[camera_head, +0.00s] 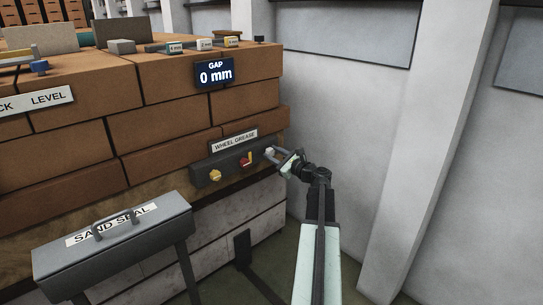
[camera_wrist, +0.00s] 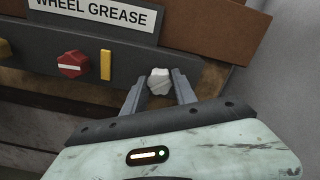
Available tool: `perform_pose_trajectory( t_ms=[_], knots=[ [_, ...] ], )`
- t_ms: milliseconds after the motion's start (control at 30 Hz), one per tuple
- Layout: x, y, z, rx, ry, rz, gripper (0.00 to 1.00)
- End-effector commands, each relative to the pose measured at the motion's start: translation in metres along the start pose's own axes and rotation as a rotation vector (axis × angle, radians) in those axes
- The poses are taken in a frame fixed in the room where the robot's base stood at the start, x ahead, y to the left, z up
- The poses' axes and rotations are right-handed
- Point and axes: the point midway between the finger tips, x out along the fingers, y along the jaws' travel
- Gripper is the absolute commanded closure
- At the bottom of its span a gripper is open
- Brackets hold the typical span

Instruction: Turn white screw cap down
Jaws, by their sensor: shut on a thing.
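The white screw cap (camera_wrist: 159,80) sits at the right end of the dark wheel grease panel (camera_wrist: 90,62) in the wrist view. My gripper (camera_wrist: 158,88) is shut on the cap, with one finger on each side of it. In the head view the cap (camera_head: 269,152) shows small at the panel's right end, and my gripper (camera_head: 280,157) reaches it from the right. The cap's contact with the panel behind it is partly hidden by the fingers.
Left of the cap on the panel are a yellow bar (camera_wrist: 106,64), a red knob (camera_wrist: 72,64) and a yellow knob (camera_head: 215,175). A "GAP 0 mm" display (camera_head: 214,73) hangs above. A grey "SAND SEAL" box (camera_head: 150,236) stands at lower left. A wall lies to the right.

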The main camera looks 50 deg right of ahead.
Motion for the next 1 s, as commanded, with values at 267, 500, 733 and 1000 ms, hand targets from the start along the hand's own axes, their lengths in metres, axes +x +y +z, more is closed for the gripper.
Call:
perform_pose_trajectory(
  t_ms=[267, 500, 733, 1000],
  knots=[
    [0.001, -0.0008, 0.0004, 0.259, -0.001, -0.001, 1.0],
    [0.0008, -0.0011, 0.0002, 0.451, -0.001, -0.001, 1.0],
    [0.0006, -0.0013, 0.0, 0.578, -0.001, -0.001, 1.0],
    [0.0004, -0.0014, -0.0001, 0.65, -0.001, -0.001, 1.0]
  ],
)
